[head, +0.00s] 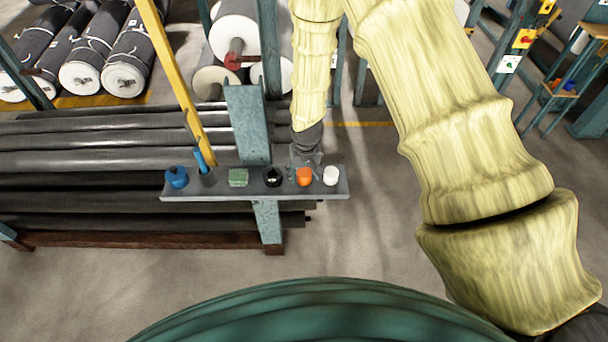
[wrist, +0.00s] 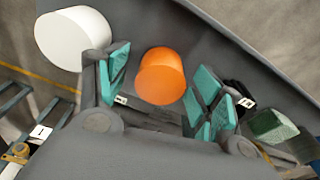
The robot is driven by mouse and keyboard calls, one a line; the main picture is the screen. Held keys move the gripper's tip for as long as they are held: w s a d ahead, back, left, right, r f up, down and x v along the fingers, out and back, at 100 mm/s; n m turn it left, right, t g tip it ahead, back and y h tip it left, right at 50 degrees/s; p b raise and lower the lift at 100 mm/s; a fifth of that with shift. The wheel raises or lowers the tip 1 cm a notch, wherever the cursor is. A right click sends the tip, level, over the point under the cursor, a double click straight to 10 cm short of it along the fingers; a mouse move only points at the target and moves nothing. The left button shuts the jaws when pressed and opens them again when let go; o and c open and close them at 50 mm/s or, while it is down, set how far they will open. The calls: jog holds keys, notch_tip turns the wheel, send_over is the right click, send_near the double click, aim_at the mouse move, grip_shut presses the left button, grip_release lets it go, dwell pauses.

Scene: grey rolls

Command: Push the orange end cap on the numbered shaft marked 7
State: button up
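The orange end cap (head: 304,176) stands on a narrow grey shelf (head: 218,188), between a black piece and a white piece. In the wrist view the orange cap (wrist: 161,76) lies between the teal pads of my gripper (wrist: 162,88), with a small gap visible on each side. My gripper (head: 305,157) is open, pointing down just behind and above the cap in the head view. I cannot make out a number 7 on any shaft.
A white cap (head: 330,175) sits close to the right, a black piece (head: 272,177) close to the left. Further left are a green block (head: 238,177), a dark cup with a blue tool (head: 207,176) and a blue piece (head: 176,177). A yellow post (head: 175,75) rises behind.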

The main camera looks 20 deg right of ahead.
jog(key=c, duration=0.9)
jog(key=shift+r, duration=0.15)
